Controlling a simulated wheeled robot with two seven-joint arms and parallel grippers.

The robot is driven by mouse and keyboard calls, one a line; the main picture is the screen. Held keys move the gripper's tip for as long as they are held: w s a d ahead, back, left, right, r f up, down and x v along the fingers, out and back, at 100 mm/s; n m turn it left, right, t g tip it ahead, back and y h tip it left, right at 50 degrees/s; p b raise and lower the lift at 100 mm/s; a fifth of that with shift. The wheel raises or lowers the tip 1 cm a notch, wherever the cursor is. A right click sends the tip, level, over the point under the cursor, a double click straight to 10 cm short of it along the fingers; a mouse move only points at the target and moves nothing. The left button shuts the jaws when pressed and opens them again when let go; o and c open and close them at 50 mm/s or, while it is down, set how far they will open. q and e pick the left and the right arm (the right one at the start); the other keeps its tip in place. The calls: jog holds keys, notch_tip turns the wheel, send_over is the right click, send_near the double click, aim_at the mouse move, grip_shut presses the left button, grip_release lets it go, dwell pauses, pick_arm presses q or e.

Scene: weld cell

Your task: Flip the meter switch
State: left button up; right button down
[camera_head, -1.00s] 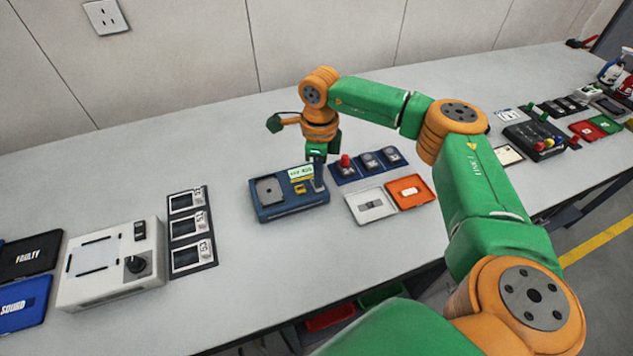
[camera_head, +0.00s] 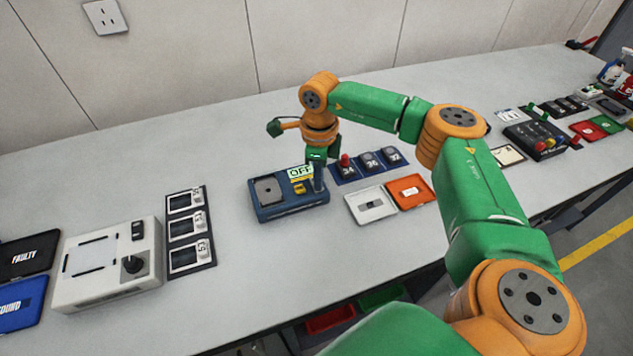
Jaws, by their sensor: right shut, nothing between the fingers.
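The meter is a blue box (camera_head: 283,211) on the table in the middle of the head view. A grey plate (camera_head: 269,190) lies on its left part, and its small screen (camera_head: 300,172) at the back reads "OFF". A yellow piece (camera_head: 299,188) sits below the screen. My right gripper (camera_head: 319,185) points down at the right side of the meter, its shut fingers at or just above the top face. The fingers cover that spot, so the switch is not clearly visible and contact cannot be told. My left gripper is out of view.
Blue holders with round pieces (camera_head: 368,160), one red, stand right of the meter. White (camera_head: 370,216) and orange trays (camera_head: 425,200) lie in front of them. A white box with a knob (camera_head: 70,293) and a dark rack (camera_head: 205,256) stand left. The table behind is clear.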

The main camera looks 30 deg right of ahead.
notch_tip(320, 180, up, 7)
jog(key=p, duration=0.6)
jog(key=shift+f, duration=0.1)
